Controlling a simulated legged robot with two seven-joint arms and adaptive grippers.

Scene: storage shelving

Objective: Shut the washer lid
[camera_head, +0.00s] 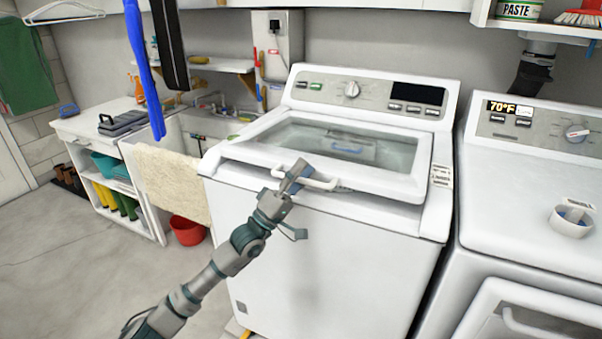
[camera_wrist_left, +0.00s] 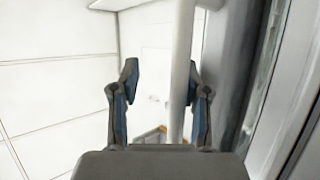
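The white washer (camera_head: 310,255) stands in the middle of the head view. Its glass-windowed lid (camera_head: 400,187) lies low over the top opening, and its front edge appears slightly raised, with a narrow dark gap below. A white bar handle (camera_head: 322,184) runs along the lid's front edge. My left gripper (camera_head: 297,180) is at the left part of this handle. In the left wrist view the fingers of my left gripper (camera_wrist_left: 163,85) are spread apart. The white handle bar (camera_wrist_left: 181,60) passes between them, nearer the right finger. My right gripper is not visible.
A dryer (camera_head: 510,190) stands close on the right, with a white ring-shaped object (camera_head: 571,221) on top. A sink (camera_head: 185,130) with a draped towel (camera_head: 172,182) and a red bucket (camera_head: 187,230) are on the left. A blue strip (camera_head: 143,70) hangs above.

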